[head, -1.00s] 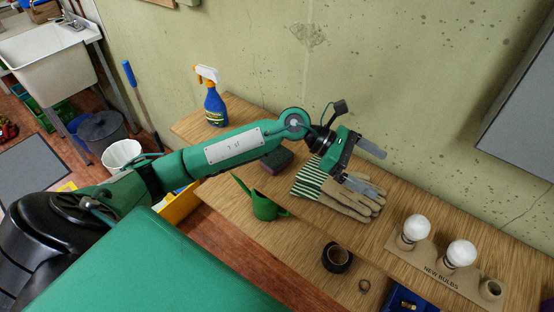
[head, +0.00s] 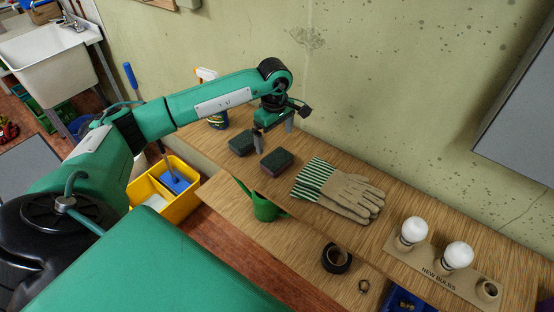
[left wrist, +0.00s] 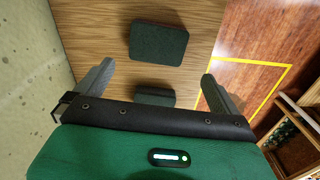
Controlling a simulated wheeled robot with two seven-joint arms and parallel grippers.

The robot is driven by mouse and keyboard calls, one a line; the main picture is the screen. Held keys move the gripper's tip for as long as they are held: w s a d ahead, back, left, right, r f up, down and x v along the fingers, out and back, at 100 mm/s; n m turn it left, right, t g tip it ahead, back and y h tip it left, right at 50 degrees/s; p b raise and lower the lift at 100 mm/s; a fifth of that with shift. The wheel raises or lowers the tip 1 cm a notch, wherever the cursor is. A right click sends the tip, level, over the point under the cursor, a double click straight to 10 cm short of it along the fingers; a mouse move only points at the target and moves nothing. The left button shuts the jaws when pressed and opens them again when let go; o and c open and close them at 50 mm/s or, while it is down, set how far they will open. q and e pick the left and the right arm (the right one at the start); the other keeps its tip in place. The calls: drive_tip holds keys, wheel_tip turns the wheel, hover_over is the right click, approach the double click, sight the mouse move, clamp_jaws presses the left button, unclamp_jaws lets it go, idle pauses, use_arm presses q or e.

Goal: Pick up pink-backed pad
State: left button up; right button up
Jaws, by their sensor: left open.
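Two dark green scouring pads lie on the wooden shelf. The right pad (head: 277,160) shows a dull reddish side edge in the head view. The left pad (head: 242,143) lies beside it, nearer the spray bottle. No pink backing shows clearly on either. My left gripper (head: 273,134) is open and empty, pointing down above the shelf close to both pads. In the left wrist view, one pad (left wrist: 158,44) lies beyond the fingertips. The other pad (left wrist: 155,97) lies between the fingers, partly hidden by the gripper body. My right gripper is out of view.
Striped work gloves (head: 340,190) lie right of the pads. A spray bottle (head: 217,121) stands behind my left arm. The wall (head: 400,90) runs along the shelf's back. A green watering can (head: 262,207), black tape roll (head: 337,258) and white bulbs (head: 413,231) are in front and right.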

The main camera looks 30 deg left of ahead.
sight(277, 158)
use_arm(q)
wheel_tip(277, 158, down, 3)
drive_tip(key=shift+f, duration=0.1)
drive_tip(key=shift+d+f+p, duration=0.2)
drive_tip(key=shift+f+p, duration=0.3)
drive_tip(key=shift+p, duration=0.3)
wheel_tip(277, 158, down, 4)
drive_tip(key=shift+w+d+r+p, duration=0.15)
drive_tip(key=shift+r+p, duration=0.1)
drive_tip(key=shift+p, duration=0.5)
drive_tip(key=shift+f, duration=0.4)
drive_tip(key=c, duration=0.8)
